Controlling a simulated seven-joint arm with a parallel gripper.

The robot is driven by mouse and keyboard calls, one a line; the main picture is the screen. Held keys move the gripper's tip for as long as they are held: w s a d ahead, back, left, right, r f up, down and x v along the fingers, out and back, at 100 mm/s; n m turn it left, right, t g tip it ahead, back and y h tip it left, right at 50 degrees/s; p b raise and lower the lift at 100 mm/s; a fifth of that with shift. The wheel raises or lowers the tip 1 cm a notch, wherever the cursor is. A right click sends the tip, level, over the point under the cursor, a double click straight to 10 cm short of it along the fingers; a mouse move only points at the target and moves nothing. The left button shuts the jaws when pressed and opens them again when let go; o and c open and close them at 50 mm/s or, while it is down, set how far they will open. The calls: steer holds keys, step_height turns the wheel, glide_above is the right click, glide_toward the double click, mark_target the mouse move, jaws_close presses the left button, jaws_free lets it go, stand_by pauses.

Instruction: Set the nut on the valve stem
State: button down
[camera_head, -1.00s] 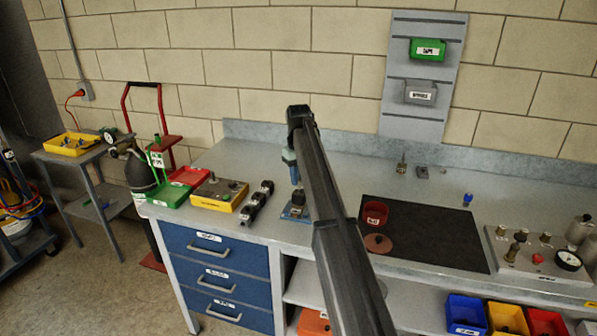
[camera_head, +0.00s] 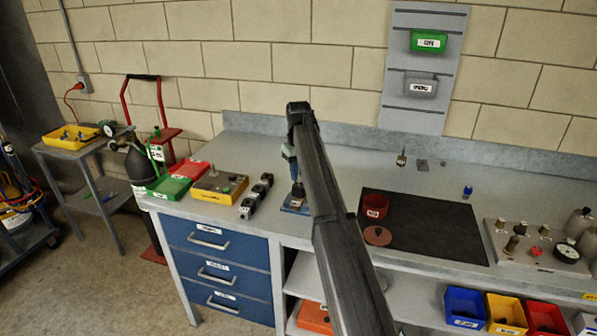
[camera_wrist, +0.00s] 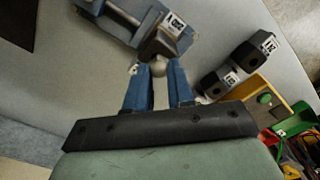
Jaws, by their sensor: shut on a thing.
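My gripper (camera_wrist: 159,72) points at a blue vise-like fixture (camera_wrist: 190,22), its blue fingers close together. A small pale metal piece, apparently the nut (camera_wrist: 157,68), shows between the fingertips; its shape is too small to read. Just beyond it is a dark block (camera_wrist: 163,44) in the fixture. The valve stem cannot be told apart there, and I cannot tell whether the piece touches it. In the head view the fixture (camera_head: 295,207) stands on the bench, and my arm covers much of it and the gripper.
Black labelled blocks (camera_head: 256,196) stand left of the fixture, beside a yellow box (camera_head: 219,187). A gauge panel (camera_head: 535,250) is at far right. The back middle of the bench is mostly clear.

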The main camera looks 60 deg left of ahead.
steer(key=shift+f, duration=0.7)
stand_by(0.4)
steer(key=c, duration=0.9)
jaws_free()
steer(key=shift+o, duration=0.4)
steer(key=o, duration=0.3)
steer(key=shift+r, duration=0.2)
steer(key=shift+r, duration=3.35)
